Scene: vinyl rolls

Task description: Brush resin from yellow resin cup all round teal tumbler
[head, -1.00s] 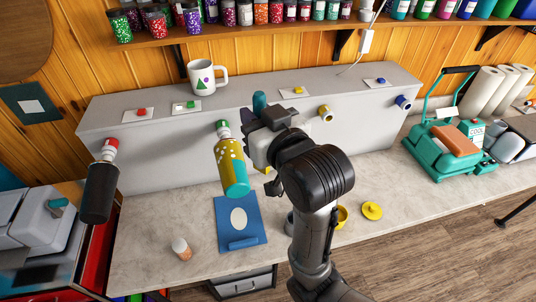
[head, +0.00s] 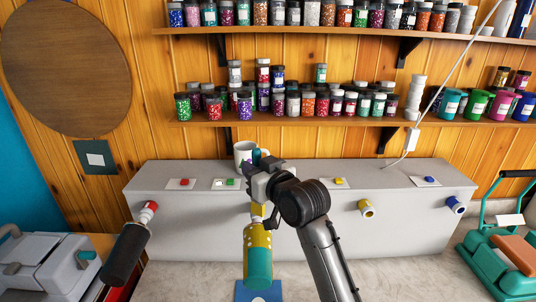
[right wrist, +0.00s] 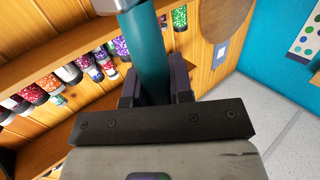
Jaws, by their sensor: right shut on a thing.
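The tumbler (head: 258,264) sits on a turner spindle in front of the grey box, tilted toward me. Its lower part is teal and its upper part is yellow with pale spots. My right gripper (head: 252,172) is above the tumbler in the head view, shut on a teal handle, probably the brush. The handle (right wrist: 152,55) shows between the fingers in the right wrist view, with a silvery part at the top edge. The bristles cannot be made out. The yellow resin cup is out of view now. My left gripper is not in view.
A black tumbler (head: 126,250) hangs on the red spindle at left. Yellow and blue spindles at right are bare. Shelves of glitter jars (head: 320,105) line the back wall.

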